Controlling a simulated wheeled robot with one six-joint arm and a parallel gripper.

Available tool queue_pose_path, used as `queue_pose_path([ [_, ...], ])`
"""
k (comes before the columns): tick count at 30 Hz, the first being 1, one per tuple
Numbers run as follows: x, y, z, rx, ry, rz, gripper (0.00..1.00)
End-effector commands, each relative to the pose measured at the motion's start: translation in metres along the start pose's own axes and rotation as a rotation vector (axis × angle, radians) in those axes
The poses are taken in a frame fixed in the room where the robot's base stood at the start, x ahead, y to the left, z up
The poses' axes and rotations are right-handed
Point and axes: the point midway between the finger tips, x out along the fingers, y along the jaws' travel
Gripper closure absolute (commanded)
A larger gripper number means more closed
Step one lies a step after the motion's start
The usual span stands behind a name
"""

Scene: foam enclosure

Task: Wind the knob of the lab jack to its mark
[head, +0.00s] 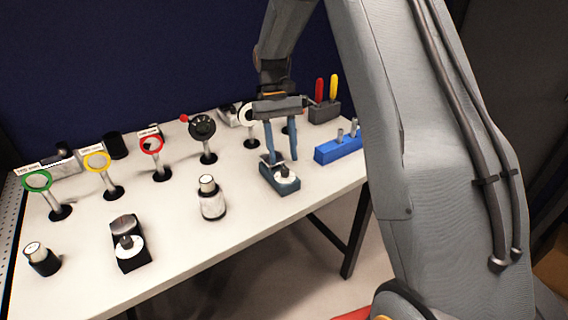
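A small blue-grey device (281,183) stands near the table's front right edge, with a white dial and a dark knob (284,171) on top. It may be the lab jack; the mark on its dial is too small to make out. My gripper (283,162) points down just behind and above this knob, its two blue fingers apart and nothing visible between them. I cannot tell whether a finger touches the device. A similar black device (131,257) with a white dial and dark knob (126,241) stands at the front left.
Green (37,181), yellow (97,161) and red (152,145) rings and a black handwheel (202,127) stand on posts behind. A white-topped cylinder (211,198) stands left of the gripper. A blue block (338,149) and a tool holder (323,112) are to the right.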

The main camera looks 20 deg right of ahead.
Motion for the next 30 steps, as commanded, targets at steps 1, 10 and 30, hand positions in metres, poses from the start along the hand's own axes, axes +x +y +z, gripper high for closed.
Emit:
queue_pose_path([
  [1, -0.008, 0.0, -0.003, 0.0, 0.005, 0.0, 0.61],
  [10, -0.042, 0.0, -0.001, 0.0, 0.001, 0.0, 0.61],
  [30, -0.01, -0.002, 0.045, 0.009, 0.146, -0.002, 0.61],
])
